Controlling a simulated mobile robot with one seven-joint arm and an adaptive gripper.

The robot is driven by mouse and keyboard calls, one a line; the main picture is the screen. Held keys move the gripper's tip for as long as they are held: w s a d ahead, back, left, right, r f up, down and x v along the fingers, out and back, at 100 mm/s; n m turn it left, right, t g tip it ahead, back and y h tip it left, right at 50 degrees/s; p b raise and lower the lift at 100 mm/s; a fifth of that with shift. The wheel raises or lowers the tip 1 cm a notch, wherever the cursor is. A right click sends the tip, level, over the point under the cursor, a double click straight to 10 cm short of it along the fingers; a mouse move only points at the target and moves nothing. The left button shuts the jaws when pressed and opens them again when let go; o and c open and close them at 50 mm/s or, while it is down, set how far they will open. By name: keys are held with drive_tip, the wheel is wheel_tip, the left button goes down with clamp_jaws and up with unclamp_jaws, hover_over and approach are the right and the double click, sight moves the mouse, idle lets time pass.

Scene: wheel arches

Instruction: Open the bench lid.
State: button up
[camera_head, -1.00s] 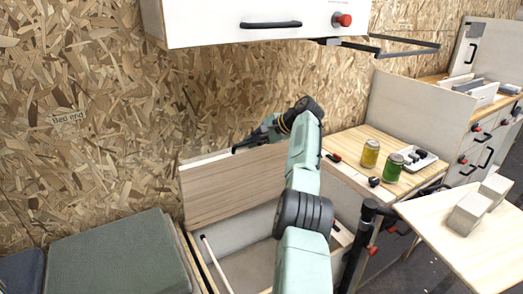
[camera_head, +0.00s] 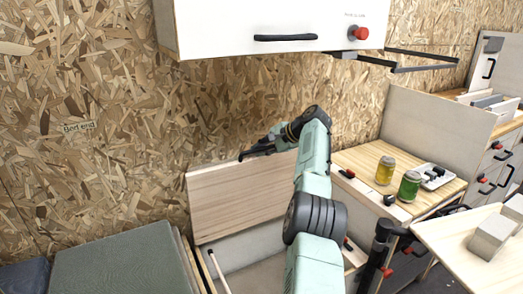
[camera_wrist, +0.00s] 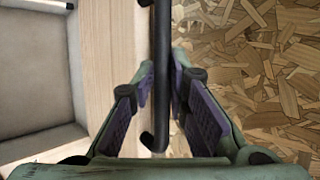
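The bench lid (camera_head: 235,200) is a pale wooden panel, raised steeply upright near the chipboard wall above the open bench box (camera_head: 245,246). In the wrist view its wood face (camera_wrist: 98,60) shows left of a black bar handle (camera_wrist: 160,60). My gripper (camera_head: 258,148) is at the lid's upper edge. In the wrist view its two dark finger pads (camera_wrist: 161,82) lie on either side of the handle, close against it, and appear shut on it. My forearm covers the lid's right part in the head view.
A white overhead cabinet (camera_head: 275,35) hangs above my arm. A green cushion (camera_head: 120,262) lies left of the box. A counter with a yellow jar (camera_head: 385,170) and a green jar (camera_head: 409,186) stands right. A board with blocks (camera_head: 489,238) is at the right front.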

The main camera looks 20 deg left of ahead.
drive_tip(key=shift+o, duration=1.2)
drive_tip(key=shift+f, duration=0.2)
drive_tip(key=shift+d+r, duration=0.1)
drive_tip(key=shift+r, duration=0.1)
drive_tip(key=shift+d+r, duration=0.1)
drive_tip(key=shift+d, duration=0.05)
drive_tip(key=v, duration=1.1)
drive_tip(key=shift+d, duration=0.2)
drive_tip(key=shift+r, duration=0.1)
